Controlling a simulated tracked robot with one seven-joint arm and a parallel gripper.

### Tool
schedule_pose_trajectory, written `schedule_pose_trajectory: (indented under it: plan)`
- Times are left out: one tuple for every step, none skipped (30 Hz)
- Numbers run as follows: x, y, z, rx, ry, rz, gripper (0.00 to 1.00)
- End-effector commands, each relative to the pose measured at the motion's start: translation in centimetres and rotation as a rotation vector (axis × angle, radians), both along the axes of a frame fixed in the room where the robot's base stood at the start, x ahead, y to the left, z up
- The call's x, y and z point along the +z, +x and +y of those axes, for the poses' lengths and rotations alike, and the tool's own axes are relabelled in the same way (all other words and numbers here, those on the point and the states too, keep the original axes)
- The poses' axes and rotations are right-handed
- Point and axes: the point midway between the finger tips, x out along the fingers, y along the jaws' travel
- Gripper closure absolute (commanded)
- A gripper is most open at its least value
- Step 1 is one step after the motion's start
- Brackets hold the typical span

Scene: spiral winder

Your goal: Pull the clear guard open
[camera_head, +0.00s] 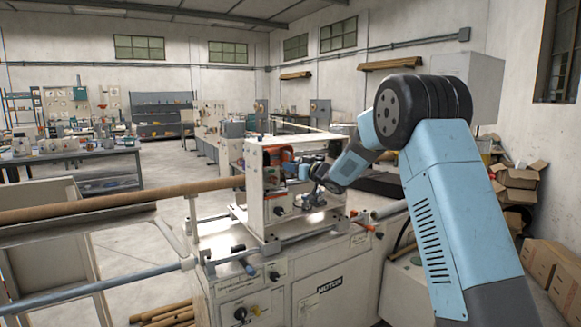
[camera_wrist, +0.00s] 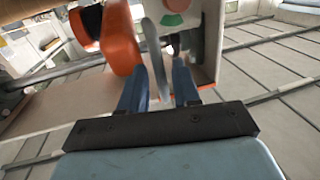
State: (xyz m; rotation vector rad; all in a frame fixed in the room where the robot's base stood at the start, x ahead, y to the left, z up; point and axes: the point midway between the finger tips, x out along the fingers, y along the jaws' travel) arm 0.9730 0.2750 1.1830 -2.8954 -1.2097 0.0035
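The winder's white housing (camera_head: 254,207) stands on the machine bench, with orange and blue parts inside. The clear guard is not distinct in the head view; I cannot make out its panel. In the wrist view a narrow grey curved piece (camera_wrist: 152,45), perhaps the guard's edge or handle, reaches down between my fingers. My gripper (camera_wrist: 160,82) has its two blue fingers apart, one on each side of this piece, with a gap visible. In the head view my gripper (camera_head: 308,172) is at the housing's open front, small and partly hidden among the parts.
An orange part (camera_wrist: 118,42) is close to the left of my fingers, and a pale housing wall (camera_wrist: 211,45) is close to the right. A long brown roll (camera_head: 120,201) runs out left of the housing. Cardboard boxes (camera_head: 515,182) stand at the right. Open floor shows at the left.

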Motion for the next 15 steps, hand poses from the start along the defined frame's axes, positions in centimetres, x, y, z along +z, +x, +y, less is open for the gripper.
schedule_pose_trajectory:
  plan:
    - [0.02,0.38,0.37,0.000,-0.001,-0.001,0.69]
    - [0.00,0.54,0.55,0.000,0.000,0.000,0.69]
    - [0.00,0.73,0.75,0.000,0.000,0.000,0.69]
    - [0.00,0.86,0.88,0.000,0.000,0.000,0.69]
    - [0.01,0.96,0.98,0.000,0.001,-0.001,0.69]
    - [0.01,1.05,1.07,0.000,0.000,-0.001,0.69]
    - [0.01,1.10,1.11,0.000,0.000,-0.001,0.69]
    - [0.01,1.13,1.13,0.000,-0.001,-0.001,0.69]
    - [0.02,1.16,1.15,0.000,-0.001,-0.001,0.69]
    - [0.02,1.17,1.15,0.000,-0.001,-0.001,0.69]
    - [0.02,1.18,1.14,-0.001,-0.001,-0.001,0.69]
    - [0.02,1.17,1.13,-0.001,-0.001,-0.001,0.69]
    - [0.02,1.17,1.12,-0.001,-0.001,-0.001,0.69]
    - [0.02,1.17,1.11,-0.001,-0.001,-0.001,0.69]
    - [0.02,1.17,1.10,-0.001,-0.001,-0.001,0.69]
